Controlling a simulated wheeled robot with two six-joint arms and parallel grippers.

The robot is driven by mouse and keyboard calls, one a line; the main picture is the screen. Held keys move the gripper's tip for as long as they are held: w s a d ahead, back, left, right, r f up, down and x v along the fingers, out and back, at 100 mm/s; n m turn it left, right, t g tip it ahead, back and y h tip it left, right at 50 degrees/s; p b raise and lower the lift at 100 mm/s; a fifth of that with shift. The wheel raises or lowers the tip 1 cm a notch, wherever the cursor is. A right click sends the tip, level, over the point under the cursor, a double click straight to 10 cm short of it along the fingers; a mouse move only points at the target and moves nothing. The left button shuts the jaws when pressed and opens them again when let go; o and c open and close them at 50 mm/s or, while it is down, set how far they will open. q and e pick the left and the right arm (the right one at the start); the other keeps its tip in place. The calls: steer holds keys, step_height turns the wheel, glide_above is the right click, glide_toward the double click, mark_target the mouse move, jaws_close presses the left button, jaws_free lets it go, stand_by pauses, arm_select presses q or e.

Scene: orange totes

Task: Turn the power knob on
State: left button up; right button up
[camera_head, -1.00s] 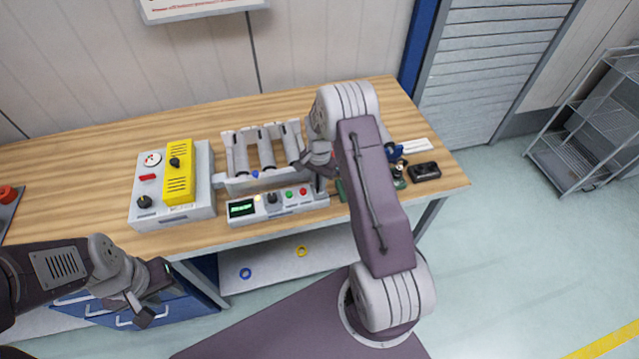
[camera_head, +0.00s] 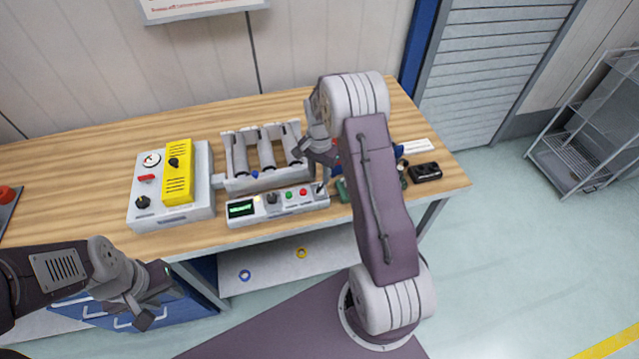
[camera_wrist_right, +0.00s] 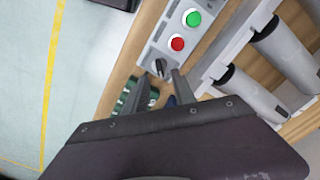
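A slim grey control panel (camera_head: 291,206) lies along the bench's front edge. It has a lit green screen (camera_head: 241,208), a dark knob (camera_head: 272,198), a green button and a red button. A black knob (camera_head: 320,188) sits at its right end; in the right wrist view this knob (camera_wrist_right: 157,69) shows just beyond the fingertips. Which knob is the power knob I cannot read. My right gripper (camera_head: 318,163) is above and behind the panel's right end. In its wrist view the fingers (camera_wrist_right: 154,88) are apart and empty. My left gripper (camera_head: 154,300) hangs in front of the bench, far from the panel.
A grey box (camera_head: 150,216) with a yellow block (camera_head: 179,172) and knobs stands left of the panel. A rack with grey cylinders (camera_head: 225,184) is behind it. Green and blue items and a black box (camera_head: 425,172) lie at the right. The bench's far left is mostly clear.

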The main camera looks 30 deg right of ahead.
mark_target(319, 187)
step_height(319, 187, up, 4)
steer(key=shift+r, duration=0.15)
stand_by(0.4)
steer(key=s+a+r+n+t+b, duration=0.1)
steer(key=s+a+r+n+b, duration=0.1)
steer(key=s+a+r, duration=0.35)
steer(key=s+a+f+n, duration=0.2)
steer(key=s+n, duration=0.2)
steer(key=s, duration=0.2)
steer(key=s+a+f+n, duration=0.2)
steer(key=s+a+n, duration=0.1)
steer(key=s+n, duration=0.2)
steer(key=shift+s+a+f+n, duration=0.15)
steer(key=shift+s+a+n, duration=0.2)
steer(key=shift+s, duration=0.75)
steer(key=shift+s, duration=0.1)
